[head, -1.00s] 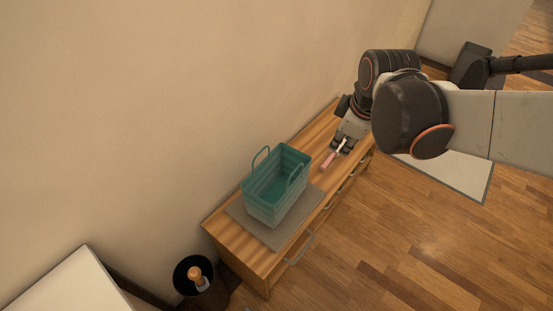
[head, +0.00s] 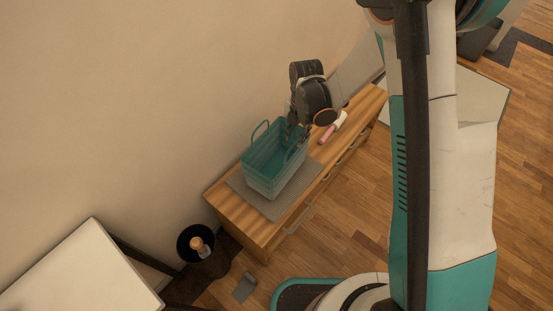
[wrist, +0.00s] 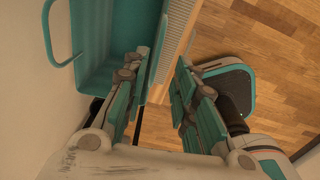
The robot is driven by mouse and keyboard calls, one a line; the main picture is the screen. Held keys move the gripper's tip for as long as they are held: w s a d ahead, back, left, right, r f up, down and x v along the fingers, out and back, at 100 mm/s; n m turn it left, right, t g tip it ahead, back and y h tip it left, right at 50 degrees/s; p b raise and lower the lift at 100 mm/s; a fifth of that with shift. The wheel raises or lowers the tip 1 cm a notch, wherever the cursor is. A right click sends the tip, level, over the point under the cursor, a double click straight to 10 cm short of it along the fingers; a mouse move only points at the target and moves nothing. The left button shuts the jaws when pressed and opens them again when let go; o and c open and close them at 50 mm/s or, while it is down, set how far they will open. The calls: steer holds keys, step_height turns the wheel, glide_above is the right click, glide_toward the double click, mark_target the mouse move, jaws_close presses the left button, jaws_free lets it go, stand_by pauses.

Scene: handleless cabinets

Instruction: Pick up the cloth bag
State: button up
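The cloth bag (head: 268,172) is a teal, open-topped, upright bag with loop handles, standing on a grey mat on the wooden cabinet. In the wrist view the bag (wrist: 95,30) fills the upper left, with a handle at far left. My gripper (head: 292,137) is at the bag's far right end, near its rim. In the wrist view my gripper (wrist: 158,64) is open. Its left finger overlaps the bag's inside and its right finger is outside, with the bag's wall edge between them. I cannot tell whether either finger touches the wall.
The grey mat (head: 277,207) lies under the bag. A pink-and-white handled item (head: 332,128) lies on the wooden cabinet (head: 240,232) to the right. A dark bin (head: 197,245) and a white table (head: 80,270) stand at lower left. The wall runs close behind the cabinet.

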steer(key=b, duration=0.3)
glide_toward(292, 164)
steer(key=shift+w+a+f+b, duration=0.1)
steer(key=shift+f+b, duration=0.65)
steer(key=shift+f, duration=0.65)
steer(key=shift+w+f+b, duration=0.15)
steer(key=shift+f+b, duration=0.55)
steer(key=shift+f, duration=0.7)
steer(key=shift+r, duration=0.1)
jaws_close()
